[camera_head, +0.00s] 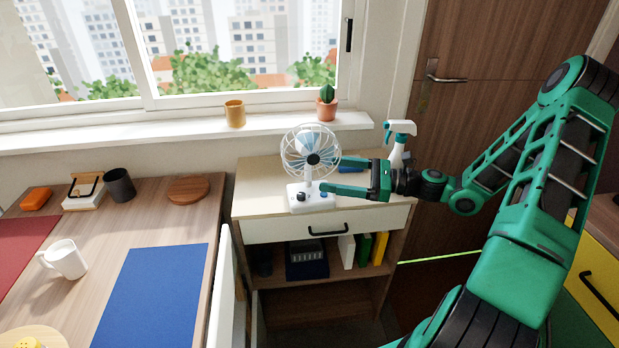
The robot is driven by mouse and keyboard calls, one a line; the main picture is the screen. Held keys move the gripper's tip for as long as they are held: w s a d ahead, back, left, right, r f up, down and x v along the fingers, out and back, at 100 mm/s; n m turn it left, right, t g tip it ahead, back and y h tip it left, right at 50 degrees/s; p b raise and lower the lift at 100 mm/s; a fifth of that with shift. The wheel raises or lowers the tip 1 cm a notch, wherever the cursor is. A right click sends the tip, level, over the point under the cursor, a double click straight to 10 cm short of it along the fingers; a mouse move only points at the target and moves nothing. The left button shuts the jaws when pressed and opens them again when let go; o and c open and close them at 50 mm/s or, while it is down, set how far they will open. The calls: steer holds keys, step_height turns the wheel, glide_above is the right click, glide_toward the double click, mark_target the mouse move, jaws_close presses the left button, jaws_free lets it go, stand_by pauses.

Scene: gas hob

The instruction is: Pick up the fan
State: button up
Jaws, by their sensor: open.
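A small white and blue desk fan (299,190) stands upright on the light top of a cabinet (255,173), near its front edge. Its round caged head faces forward, with a dark hub in the middle. My green gripper (330,174) reaches in from the right at the height of the fan's neck. Its jaws are apart, one finger behind and one in front, with the tips close to the right side of the fan. I cannot tell whether the fingers touch the fan or reach around its neck.
A table (150,215) with a mug (65,259) is at left.

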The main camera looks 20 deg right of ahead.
mark_target(317, 171)
steer(key=x, duration=0.5)
steer(key=shift+s+r, duration=0.1)
steer(key=shift+c, duration=0.3)
steer(key=c, duration=1.9)
steer(key=shift+r, duration=0.15)
